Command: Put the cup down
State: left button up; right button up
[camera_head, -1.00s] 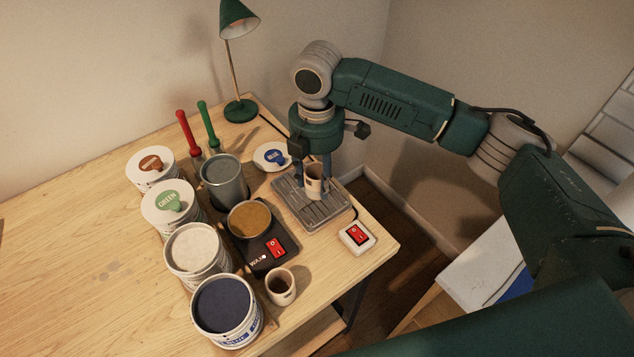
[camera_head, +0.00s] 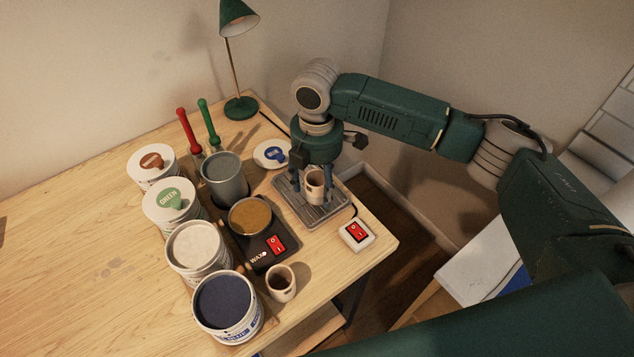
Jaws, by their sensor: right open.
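A small beige cup (camera_head: 315,190) stands upright on the grey ridged plate (camera_head: 323,218) near the right edge of the table. My right gripper (camera_head: 313,184) points down at it from above. Its fingers are open, one on each side of the cup. I cannot tell whether either finger still touches the cup wall. A second beige cup (camera_head: 281,285) with dark contents stands on the table near the front edge, away from the gripper. My left gripper is not in view.
A red switch box (camera_head: 356,235) sits right of the plate. A wax heater (camera_head: 266,252) with a brown pot (camera_head: 250,217) and a grey metal container (camera_head: 223,180) stand to the left. Several paint tubs line up farther left. A green lamp (camera_head: 241,105) stands behind.

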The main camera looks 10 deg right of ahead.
notch_tip(320, 180, up, 12)
jog(key=b, duration=0.3)
jog(key=shift+r, duration=0.2)
dwell(0.3)
